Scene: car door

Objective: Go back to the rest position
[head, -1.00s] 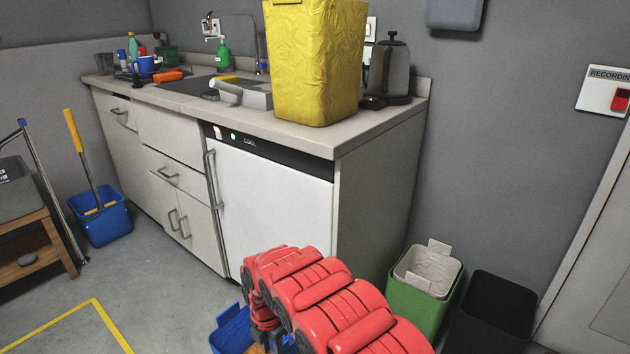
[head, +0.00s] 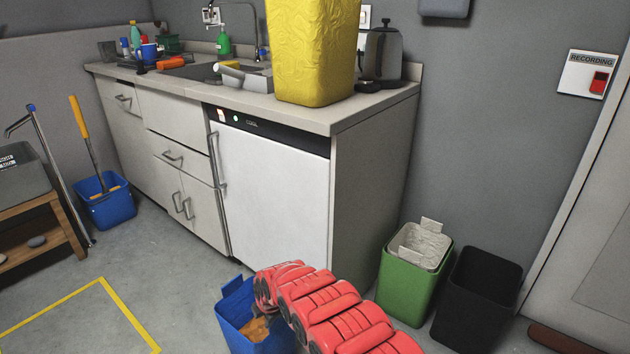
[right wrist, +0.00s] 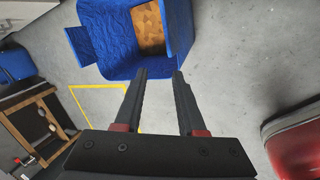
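My right gripper (right wrist: 158,78) is open and empty in the right wrist view, its two dark fingers apart. A blue bin (right wrist: 105,48) with a brown wood-patterned item (right wrist: 150,27) inside lies just beyond the fingertips in that view; I cannot tell the gap between them. In the head view my red right arm comes in from the bottom and partly covers the same blue bin (head: 232,312). The fingers of the right gripper do not show there. My left gripper is not in view.
A counter (head: 330,122) with a white fridge (head: 270,190) and a yellow bin (head: 315,60) on top stands ahead. A green bin (head: 395,297) and a black bin (head: 475,300) stand to the right. Yellow floor tape (head: 60,310) marks open floor at left.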

